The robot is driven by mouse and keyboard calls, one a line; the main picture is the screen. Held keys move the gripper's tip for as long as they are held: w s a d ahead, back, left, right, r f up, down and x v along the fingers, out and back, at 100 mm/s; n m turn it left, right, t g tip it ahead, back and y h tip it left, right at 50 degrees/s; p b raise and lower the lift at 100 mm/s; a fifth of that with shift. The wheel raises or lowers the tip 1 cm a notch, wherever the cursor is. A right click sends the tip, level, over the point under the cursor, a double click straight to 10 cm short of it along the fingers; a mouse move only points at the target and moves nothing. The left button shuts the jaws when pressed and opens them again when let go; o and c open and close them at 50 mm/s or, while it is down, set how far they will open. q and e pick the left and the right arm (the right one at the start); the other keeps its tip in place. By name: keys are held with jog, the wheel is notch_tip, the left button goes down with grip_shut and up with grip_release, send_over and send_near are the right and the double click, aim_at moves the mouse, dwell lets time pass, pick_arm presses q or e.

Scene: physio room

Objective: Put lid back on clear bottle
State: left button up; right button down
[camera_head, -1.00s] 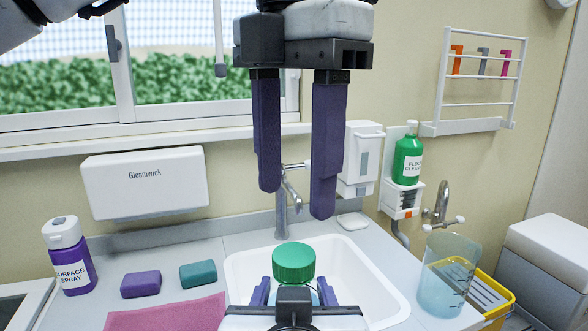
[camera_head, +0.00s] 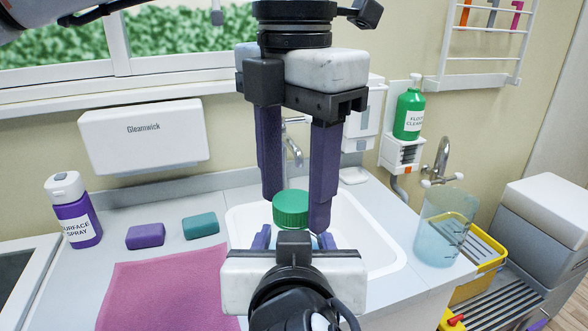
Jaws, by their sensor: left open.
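The green lid (camera_head: 291,209) appears to sit on top of the clear bottle, in front of the sink in the head view. The bottle is almost wholly hidden behind my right gripper (camera_head: 295,240), whose fingers point away from me on either side of it, just below the lid. My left gripper (camera_head: 296,213) points straight down from above, with its two purple fingers apart. Its fingertips have come down to the lid's level, one to each side in the picture. I cannot tell whether they touch the lid.
The white sink (camera_head: 385,255) lies behind the grippers, with a tap (camera_head: 292,150) at its back. A pink cloth (camera_head: 165,290), two soap bars (camera_head: 146,236) and a purple spray bottle (camera_head: 73,210) are on the left. A clear beaker (camera_head: 441,232) stands right of the sink.

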pick_arm(q)
jog(key=c, duration=1.1)
jog(key=o, duration=1.3)
jog(key=shift+c, duration=0.2)
notch_tip(320, 180, up, 12)
